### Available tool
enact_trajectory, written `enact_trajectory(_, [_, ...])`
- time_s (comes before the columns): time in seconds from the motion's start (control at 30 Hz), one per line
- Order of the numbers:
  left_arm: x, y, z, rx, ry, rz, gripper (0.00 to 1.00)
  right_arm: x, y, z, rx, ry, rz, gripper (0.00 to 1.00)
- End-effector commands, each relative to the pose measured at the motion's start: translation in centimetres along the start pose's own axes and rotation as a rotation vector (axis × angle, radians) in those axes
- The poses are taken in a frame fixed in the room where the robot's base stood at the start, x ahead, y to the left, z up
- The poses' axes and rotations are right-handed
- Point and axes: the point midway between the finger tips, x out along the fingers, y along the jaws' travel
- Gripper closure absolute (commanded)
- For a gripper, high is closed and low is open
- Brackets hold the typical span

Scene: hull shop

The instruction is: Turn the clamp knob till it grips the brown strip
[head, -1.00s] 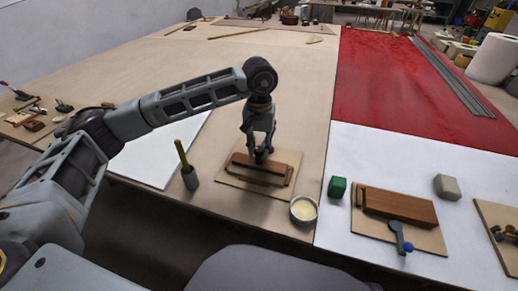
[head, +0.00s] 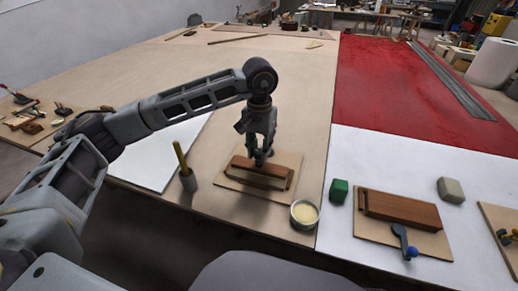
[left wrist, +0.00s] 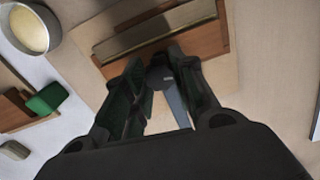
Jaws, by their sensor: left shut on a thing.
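My left gripper (head: 260,158) points straight down at the wooden clamp fixture on the near part of the table. Its fingers are shut on the clamp knob (left wrist: 160,76), a small dark knob seen between the fingertips in the left wrist view. A grey bar (left wrist: 176,106) runs from the knob between the fingers. The brown strip (head: 268,181) lies along the reddish-brown block on a pale board (head: 232,187). The strip also shows in the left wrist view (left wrist: 155,32). The fingers partly cover the fixture, and I cannot tell whether the strip is gripped. My right gripper is not in view.
A bowl of cream-coloured stuff (head: 304,213) stands right of the board. Further right are a green block (head: 339,190), a second fixture with a blue-knobbed lever (head: 410,253), and a grey block (head: 451,189).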

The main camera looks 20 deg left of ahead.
Motion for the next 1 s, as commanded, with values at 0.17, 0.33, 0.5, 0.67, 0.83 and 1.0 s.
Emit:
enact_trajectory(0.17, [-0.3,0.0,-0.2,-0.003,0.008,0.003,0.54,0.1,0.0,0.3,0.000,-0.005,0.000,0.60])
enact_trajectory(0.33, [-0.2,0.0,-0.1,-0.002,0.005,0.002,0.51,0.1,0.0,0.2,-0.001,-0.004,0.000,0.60])
enact_trajectory(0.5, [-0.1,0.0,-0.1,-0.002,0.003,0.001,0.51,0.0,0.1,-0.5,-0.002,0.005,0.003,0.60])
enact_trajectory(0.67, [-0.5,0.0,-0.1,-0.002,0.003,0.001,0.51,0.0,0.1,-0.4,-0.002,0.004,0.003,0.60])
enact_trajectory(0.83, [-1.8,0.0,-0.1,-0.002,0.005,0.002,0.51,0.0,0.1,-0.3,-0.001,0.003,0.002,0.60])
enact_trajectory(1.0, [-4.0,0.0,-0.1,-0.002,0.005,0.002,0.51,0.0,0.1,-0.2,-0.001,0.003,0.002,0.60])
